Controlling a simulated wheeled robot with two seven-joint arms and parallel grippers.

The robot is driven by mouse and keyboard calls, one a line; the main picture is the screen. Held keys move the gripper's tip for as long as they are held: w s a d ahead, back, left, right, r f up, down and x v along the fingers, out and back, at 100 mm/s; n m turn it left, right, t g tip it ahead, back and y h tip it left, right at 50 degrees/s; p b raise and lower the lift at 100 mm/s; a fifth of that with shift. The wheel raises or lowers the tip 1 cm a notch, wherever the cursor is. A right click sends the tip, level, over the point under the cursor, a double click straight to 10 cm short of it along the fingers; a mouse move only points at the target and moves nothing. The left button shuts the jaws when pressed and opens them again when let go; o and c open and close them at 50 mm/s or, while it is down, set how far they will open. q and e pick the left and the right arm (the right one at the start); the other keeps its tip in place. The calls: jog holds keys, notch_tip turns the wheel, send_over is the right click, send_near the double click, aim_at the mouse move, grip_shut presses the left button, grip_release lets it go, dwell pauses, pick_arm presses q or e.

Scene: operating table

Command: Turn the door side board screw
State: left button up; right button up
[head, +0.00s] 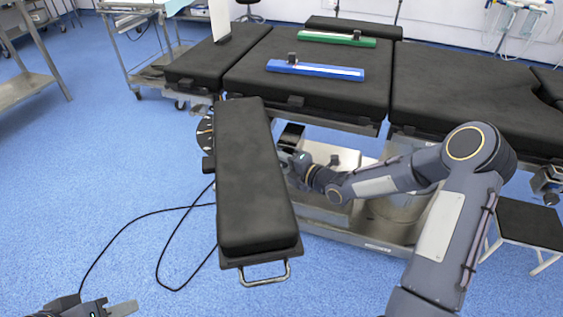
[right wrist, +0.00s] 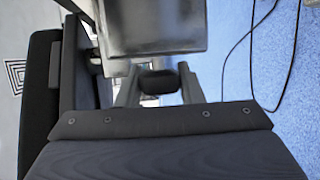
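The door side board (head: 248,180) is a long black padded board jutting from the operating table's near side, with a metal handle at its front end. My right gripper (head: 290,160) is at its right edge, partly hidden by the board. In the right wrist view, a black screw knob (right wrist: 158,81) sits between the two grey fingers of my right gripper (right wrist: 160,75). I cannot tell whether the fingers press on it. My left gripper (head: 120,308) is at the lower left, partly cut off, away from the board.
The black operating table (head: 300,85) spans the back, with a blue bar (head: 315,70) and a green bar (head: 337,39) on it. A black stool (head: 528,222) stands at right.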

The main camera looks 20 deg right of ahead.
jog(key=c, duration=0.4)
jog(key=t+b, duration=0.1)
jog(key=b, duration=0.2)
jog(key=shift+f+y+b, duration=0.25)
jog(key=shift+y+b, duration=0.1)
jog(key=shift+y, duration=0.05)
jog(key=shift+r+m, duration=0.15)
jog(key=shift+m, duration=0.15)
jog(key=shift+r, duration=0.1)
jog(key=o, duration=1)
jog(key=shift+p+v, duration=0.65)
jog(key=shift+v, duration=3.3)
